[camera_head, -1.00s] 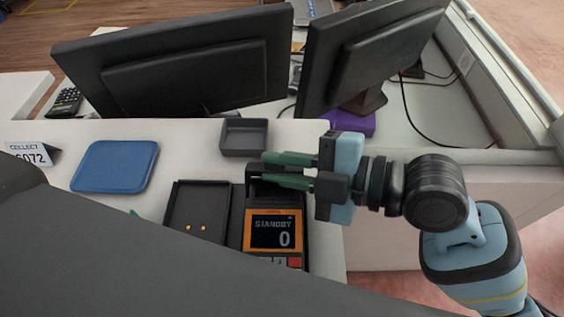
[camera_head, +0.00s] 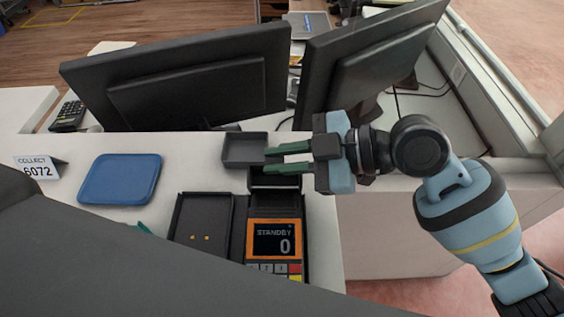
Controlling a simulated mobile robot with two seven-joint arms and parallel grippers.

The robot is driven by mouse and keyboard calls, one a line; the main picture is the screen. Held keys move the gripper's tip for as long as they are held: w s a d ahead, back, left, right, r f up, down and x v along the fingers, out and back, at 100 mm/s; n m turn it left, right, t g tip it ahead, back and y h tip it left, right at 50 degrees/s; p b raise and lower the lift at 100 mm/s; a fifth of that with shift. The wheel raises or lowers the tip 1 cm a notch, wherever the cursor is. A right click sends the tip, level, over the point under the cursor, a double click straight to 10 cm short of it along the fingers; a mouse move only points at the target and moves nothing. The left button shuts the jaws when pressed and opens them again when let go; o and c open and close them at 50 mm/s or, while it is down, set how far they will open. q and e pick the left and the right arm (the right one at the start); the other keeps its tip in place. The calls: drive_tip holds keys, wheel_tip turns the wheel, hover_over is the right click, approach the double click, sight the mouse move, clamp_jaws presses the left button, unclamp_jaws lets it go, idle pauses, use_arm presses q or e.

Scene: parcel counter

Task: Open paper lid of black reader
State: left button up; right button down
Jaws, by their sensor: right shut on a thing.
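The black reader (camera_head: 274,239) lies on the white counter, its orange-framed screen showing STANDBY and 0. Its paper lid (camera_head: 275,182) is the dark part at its far end, partly covered by my fingers. My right gripper (camera_head: 270,160) reaches in from the right with green fingers, shut on the lid. I cannot tell clearly how far the lid is tilted. Only a green tip of my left gripper (camera_head: 144,228) shows, beside the dark arm part at the lower left; its jaws are hidden.
A black charging tray (camera_head: 203,215) with two gold contacts is left of the reader. A small grey tray (camera_head: 244,149) sits just beyond it, close to my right fingers. A blue tray (camera_head: 120,178) and a COLLECT 6072 card (camera_head: 40,167) lie left. Two monitors (camera_head: 185,75) stand behind.

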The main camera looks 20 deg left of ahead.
use_arm(q)
drive_tip(key=shift+f, duration=0.1)
use_arm(e)
drive_tip(key=shift+w+a+f+m+g, duration=0.15)
drive_tip(key=shift+w+f+m+g, duration=0.1)
drive_tip(key=shift+w+m+g, duration=0.5)
drive_tip(key=shift+s+t, duration=0.15)
drive_tip(key=shift+t, duration=0.1)
drive_tip(key=c, duration=1.5)
unclamp_jaws()
drive_tip(key=shift+o, duration=0.2)
